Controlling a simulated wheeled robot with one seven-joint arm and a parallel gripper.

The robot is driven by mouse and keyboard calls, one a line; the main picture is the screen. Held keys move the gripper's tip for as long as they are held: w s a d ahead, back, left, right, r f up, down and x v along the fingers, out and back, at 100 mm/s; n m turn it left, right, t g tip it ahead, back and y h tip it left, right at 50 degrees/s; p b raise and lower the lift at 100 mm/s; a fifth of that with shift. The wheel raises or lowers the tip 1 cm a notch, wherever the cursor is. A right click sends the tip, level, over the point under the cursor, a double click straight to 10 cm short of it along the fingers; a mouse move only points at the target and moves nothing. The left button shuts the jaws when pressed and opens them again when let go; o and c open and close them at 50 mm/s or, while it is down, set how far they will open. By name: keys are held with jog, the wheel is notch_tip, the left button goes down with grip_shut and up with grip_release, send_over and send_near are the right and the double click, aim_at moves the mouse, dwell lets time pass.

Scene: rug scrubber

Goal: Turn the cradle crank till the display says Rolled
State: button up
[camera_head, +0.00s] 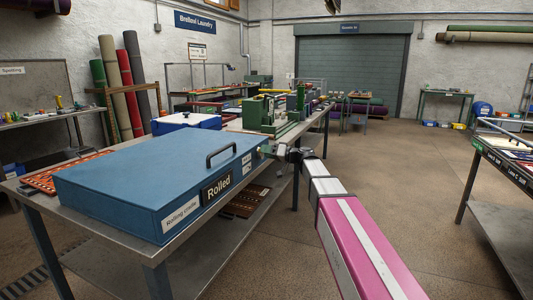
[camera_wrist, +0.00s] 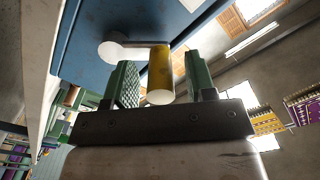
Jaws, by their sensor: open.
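The rolling cradle (camera_head: 150,185) is a long blue lidded box with a black handle on top, lying on a metal table. Its front display (camera_head: 217,188) reads "Rolled". In the wrist view, the crank's yellow grip (camera_wrist: 160,72) joins a pale crank arm (camera_wrist: 115,50) against the blue side (camera_wrist: 85,45). My gripper (camera_wrist: 163,85) is open, with one green-padded finger on each side of the yellow grip. Gaps show between the grip and both fingers. In the head view my gripper (camera_head: 274,150) is at the box's right end; the crank is too small to make out there.
The cradle's metal table (camera_head: 110,237) has a lower shelf. Green machinery (camera_head: 270,112) stands beyond the box. Rolled rugs (camera_head: 118,85) lean at the back left. Another table (camera_head: 505,165) stands at the right. Open floor (camera_head: 405,180) lies between the tables.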

jog(key=shift+w+a, duration=0.1)
jog(key=shift+a, duration=0.15)
jog(key=c, duration=0.9)
jog(key=shift+w+d+r+m, duration=0.1)
jog(key=shift+w+r+m, duration=0.15)
jog(key=shift+m, duration=0.55)
jog(key=shift+w+d+r+m, duration=0.15)
jog(key=shift+w+m, duration=0.15)
jog(key=shift+m, duration=0.5)
jog(key=o, duration=0.9)
jog(key=v, duration=1)
jog(key=shift+d, duration=0.35)
